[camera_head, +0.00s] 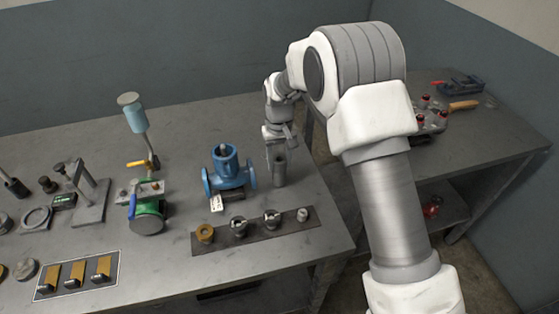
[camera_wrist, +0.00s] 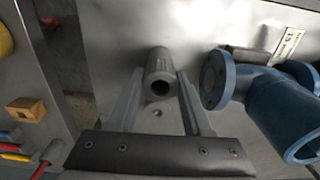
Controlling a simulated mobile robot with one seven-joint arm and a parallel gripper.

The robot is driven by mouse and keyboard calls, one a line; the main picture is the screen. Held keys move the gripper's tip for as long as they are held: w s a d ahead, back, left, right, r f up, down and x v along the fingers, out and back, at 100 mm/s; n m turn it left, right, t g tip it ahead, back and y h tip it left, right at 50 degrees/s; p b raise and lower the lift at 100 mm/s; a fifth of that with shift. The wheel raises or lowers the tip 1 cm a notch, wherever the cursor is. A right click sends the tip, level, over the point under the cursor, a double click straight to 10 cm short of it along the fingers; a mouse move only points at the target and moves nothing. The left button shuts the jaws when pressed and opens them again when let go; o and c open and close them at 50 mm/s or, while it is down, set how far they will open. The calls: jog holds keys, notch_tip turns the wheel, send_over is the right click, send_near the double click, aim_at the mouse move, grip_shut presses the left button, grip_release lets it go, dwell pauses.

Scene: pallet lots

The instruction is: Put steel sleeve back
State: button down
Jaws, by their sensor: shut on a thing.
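The steel sleeve (camera_head: 280,173) is a plain grey hollow cylinder, upright at the right part of the bench in the head view. In the wrist view, the sleeve (camera_wrist: 160,68) shows its dark open bore between the two fingers. My gripper (camera_head: 277,158) is shut on the sleeve from above, and its fingers (camera_wrist: 159,84) lie along both sides of it. I cannot tell whether the sleeve's lower end touches the bench. The blue flanged valve body (camera_head: 228,172) stands just left of the sleeve, with a white tag in front.
A dark strip (camera_head: 255,231) with several small fittings lies in front of the valve body. A green valve assembly (camera_head: 148,215) stands further left. A second bench (camera_head: 480,137) at right holds red-capped parts and a wooden-handled tool. My arm hides the gap between benches.

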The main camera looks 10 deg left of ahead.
jog(key=shift+f, duration=0.3)
jog(key=shift+c, duration=1.7)
grip_release()
